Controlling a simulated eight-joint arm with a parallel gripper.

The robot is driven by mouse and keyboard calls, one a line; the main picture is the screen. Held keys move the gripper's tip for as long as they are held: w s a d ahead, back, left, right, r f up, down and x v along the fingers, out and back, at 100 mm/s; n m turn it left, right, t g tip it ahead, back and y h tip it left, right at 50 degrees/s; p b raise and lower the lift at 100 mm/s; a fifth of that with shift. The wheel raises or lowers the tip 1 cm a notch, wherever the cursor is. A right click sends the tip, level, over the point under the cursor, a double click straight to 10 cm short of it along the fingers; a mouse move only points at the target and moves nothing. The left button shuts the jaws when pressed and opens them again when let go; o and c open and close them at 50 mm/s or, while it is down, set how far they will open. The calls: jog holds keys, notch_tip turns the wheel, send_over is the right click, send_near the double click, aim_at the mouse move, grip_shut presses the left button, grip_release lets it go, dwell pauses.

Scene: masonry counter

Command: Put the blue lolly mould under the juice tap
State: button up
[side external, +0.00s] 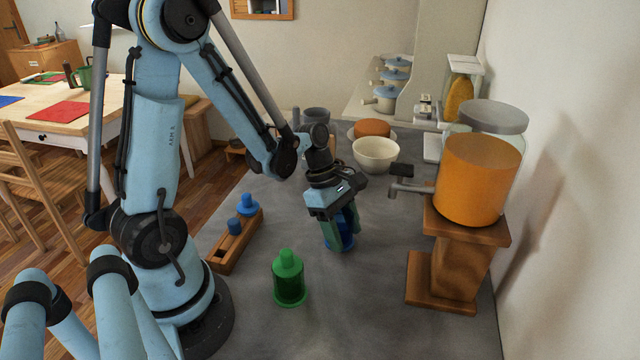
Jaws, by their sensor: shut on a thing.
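My gripper (341,229) points down over the grey counter, shut on the blue lolly mould (347,241). The fingers hide much of the mould. It looks upright, at or just above the counter; I cannot tell whether it touches. The juice dispenser (472,185) is a clear jar of orange juice with a grey lid, standing on a wooden stand (462,270) at the right. Its metal juice tap (405,189) sticks out to the left with a dark handle. The mould is to the left of the tap and nearer the camera, not under it.
A green lolly mould (289,283) stands at the front. A wooden rack (236,243) with blue-topped pieces lies left of my gripper. A cream bowl (376,155) stands behind the tap. Counter between mould and stand is clear. A wall bounds the right.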

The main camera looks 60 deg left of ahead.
jog(key=o, duration=1.2)
jog(key=shift+f, duration=0.1)
jog(key=s+r+m, duration=0.1)
jog(key=r+m, duration=0.1)
jog(key=r, duration=0.2)
jog(key=r+m+t+y, duration=0.1)
jog(key=r+m, duration=0.2)
jog(key=r, duration=0.1)
jog(key=s+a+r+m+y, duration=0.1)
jog(key=r+m, duration=0.2)
jog(key=r, duration=0.1)
jog(key=shift+s, duration=0.3)
jog(key=d+m+t, duration=0.1)
jog(key=m, duration=0.3)
jog(key=d+m+t+y, duration=0.1)
jog(key=m+t, duration=0.1)
jog(key=m, duration=0.3)
jog(key=d+r+m+t+y, duration=0.1)
jog(key=d+m, duration=0.1)
jog(key=m, duration=0.3)
jog(key=shift+s+r, duration=0.1)
jog(key=shift+s, duration=0.15)
